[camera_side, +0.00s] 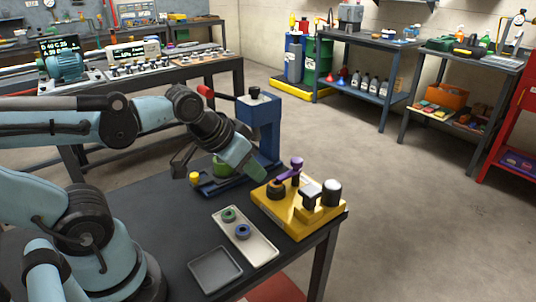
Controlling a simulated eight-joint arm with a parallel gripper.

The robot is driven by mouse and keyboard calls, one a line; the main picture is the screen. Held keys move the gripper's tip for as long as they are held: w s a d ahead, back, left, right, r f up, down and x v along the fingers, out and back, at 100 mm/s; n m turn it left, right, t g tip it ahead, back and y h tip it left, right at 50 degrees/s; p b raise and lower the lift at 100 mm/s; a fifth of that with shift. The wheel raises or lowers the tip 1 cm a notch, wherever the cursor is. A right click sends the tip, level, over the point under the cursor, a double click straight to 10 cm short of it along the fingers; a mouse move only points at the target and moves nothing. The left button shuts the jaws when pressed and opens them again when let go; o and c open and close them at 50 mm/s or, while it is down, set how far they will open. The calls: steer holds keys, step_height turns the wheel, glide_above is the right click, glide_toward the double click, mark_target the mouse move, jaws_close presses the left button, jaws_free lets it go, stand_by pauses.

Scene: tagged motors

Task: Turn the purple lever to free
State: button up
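The purple lever (288,173) sits on top of the yellow block (279,208), near its back edge. Its round knob stands up at the right end, and its arm slopes down left towards a dark round part (276,190). The lever's markings are too small to read. My gripper (219,171) is left of the lever, over the blue press base, with its fingers spread apart. The right finger, teal, ends a short way left of the lever and does not appear to touch it. A green round part (221,166) shows between the fingers.
A blue press (263,128) with a red-tipped handle stands behind my gripper. A black knob (309,191) and a white-topped post (331,192) stand right of the lever. In front lie a light tray (262,250) with two rings and an empty grey tray (215,269).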

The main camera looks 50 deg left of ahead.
steer(key=o, duration=0.5)
steer(key=w+r+n+g, duration=0.1)
steer(key=w+r+n, duration=0.1)
steer(key=w+r+n+g, duration=0.1)
steer(key=w+r, duration=0.1)
steer(key=w+a+r+n, duration=0.1)
steer(key=w+r+n, duration=0.1)
steer(key=w, duration=0.1)
steer(key=shift+w+a+n+g, duration=0.1)
steer(key=shift+n+g, duration=0.2)
steer(key=shift+g, duration=0.1)
steer(key=n+g, duration=0.4)
steer(key=n, duration=0.4)
glide_above(297, 159)
steer(key=shift+m, duration=0.3)
step_height(297, 159, down, 11)
steer(key=shift+f, duration=0.1)
steer(key=c, duration=1)
